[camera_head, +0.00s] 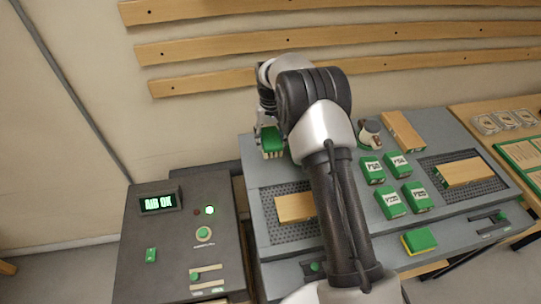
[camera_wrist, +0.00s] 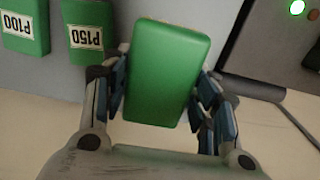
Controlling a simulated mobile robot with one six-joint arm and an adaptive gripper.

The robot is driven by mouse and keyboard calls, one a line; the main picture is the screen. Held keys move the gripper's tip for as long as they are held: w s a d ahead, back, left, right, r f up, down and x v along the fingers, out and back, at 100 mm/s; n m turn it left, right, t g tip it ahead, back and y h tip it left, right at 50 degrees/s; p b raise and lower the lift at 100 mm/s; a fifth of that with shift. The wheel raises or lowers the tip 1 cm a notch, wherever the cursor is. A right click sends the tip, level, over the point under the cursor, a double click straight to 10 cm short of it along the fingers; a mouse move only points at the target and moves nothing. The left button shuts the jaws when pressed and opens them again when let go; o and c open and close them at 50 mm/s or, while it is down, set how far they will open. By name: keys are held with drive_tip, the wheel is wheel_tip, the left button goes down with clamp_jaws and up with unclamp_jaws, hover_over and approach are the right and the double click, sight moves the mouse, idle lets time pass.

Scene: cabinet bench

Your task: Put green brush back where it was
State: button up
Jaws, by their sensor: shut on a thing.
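The green brush (camera_head: 272,140), a green block with pale bristles below, is at the back left corner of the grey bench (camera_head: 258,172). My gripper (camera_head: 268,130) is shut on it, partly hidden by my arm in the head view. In the wrist view the fingers of my gripper (camera_wrist: 163,88) lie along both sides of the green brush (camera_wrist: 166,72). I cannot tell whether the bristles touch the bench top.
Several green labelled blocks (camera_head: 391,201) stand right of my arm; blocks marked P100 (camera_wrist: 22,25) and P150 (camera_wrist: 90,28) show in the wrist view. A wooden block (camera_head: 295,207) lies on a perforated panel. A dark control box (camera_head: 178,240) stands left.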

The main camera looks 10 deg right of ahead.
wheel_tip(320, 180, down, 7)
drive_tip(key=shift+f+b, duration=0.2)
drive_tip(key=shift+b, duration=0.45)
drive_tip(key=shift+f, duration=0.1)
drive_tip(key=o, duration=0.5)
drive_tip(key=shift+f, duration=0.15)
drive_tip(key=o, duration=0.4)
drive_tip(key=shift+o, duration=0.2)
